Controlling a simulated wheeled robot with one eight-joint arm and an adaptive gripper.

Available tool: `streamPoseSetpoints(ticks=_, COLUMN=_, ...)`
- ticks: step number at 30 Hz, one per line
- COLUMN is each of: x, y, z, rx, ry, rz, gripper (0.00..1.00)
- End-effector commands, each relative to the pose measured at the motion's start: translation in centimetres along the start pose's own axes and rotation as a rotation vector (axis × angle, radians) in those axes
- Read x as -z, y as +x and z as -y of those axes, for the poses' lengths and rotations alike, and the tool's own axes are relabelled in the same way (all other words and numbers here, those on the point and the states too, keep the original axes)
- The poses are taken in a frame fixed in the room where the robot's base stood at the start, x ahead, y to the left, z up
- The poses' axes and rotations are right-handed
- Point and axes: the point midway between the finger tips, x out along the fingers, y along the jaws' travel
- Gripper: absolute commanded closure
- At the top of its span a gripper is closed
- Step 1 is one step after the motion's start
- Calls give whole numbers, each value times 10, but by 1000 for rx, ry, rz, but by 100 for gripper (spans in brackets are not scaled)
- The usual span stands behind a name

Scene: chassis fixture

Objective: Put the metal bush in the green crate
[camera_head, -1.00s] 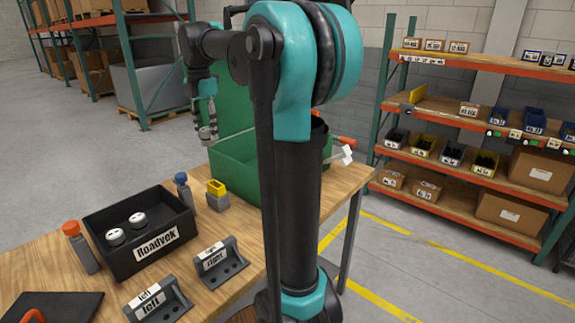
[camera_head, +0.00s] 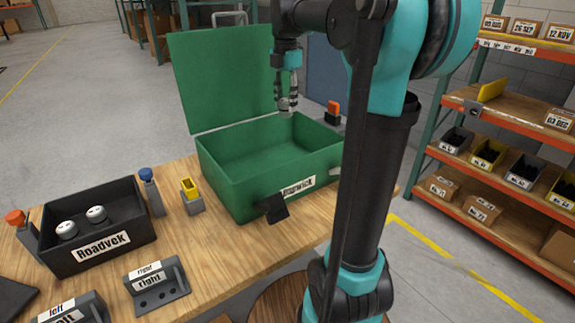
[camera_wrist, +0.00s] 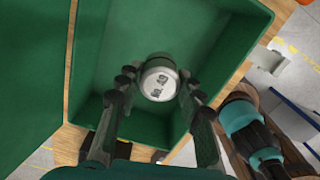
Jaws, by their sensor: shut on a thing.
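The green crate (camera_head: 222,196) stands on the wooden table with its lid raised at the back. Its inside looks empty in the head view. My gripper (camera_head: 287,104) is above the crate opening, pointing down. In the wrist view my gripper (camera_wrist: 158,92) is shut on the metal bush (camera_wrist: 158,80), a round pale metal piece with dark marks on its end face. The bush also shows small at the fingertips in the head view (camera_head: 288,107). The crate floor and walls (camera_wrist: 122,50) lie beneath and around it in the wrist view.
A black Roadvek bin (camera_head: 110,255) holds two white round pieces. A blue-topped bottle (camera_head: 151,192), a yellow-topped block (camera_head: 192,196) and a right-labelled bracket (camera_head: 157,284) stand near the crate. The raised lid (camera_head: 225,75) rises behind. Shelving (camera_head: 500,200) is at the right.

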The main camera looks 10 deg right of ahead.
Motion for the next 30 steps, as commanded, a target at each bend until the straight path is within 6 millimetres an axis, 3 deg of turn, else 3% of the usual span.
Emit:
streamPoseSetpoints(ticks=18, x=0, y=136, z=0, rx=0, ry=0, rz=0, gripper=100)
streamPoseSetpoints(ticks=30, x=0, y=179, z=0, rx=0, ry=0, rz=0, gripper=100)
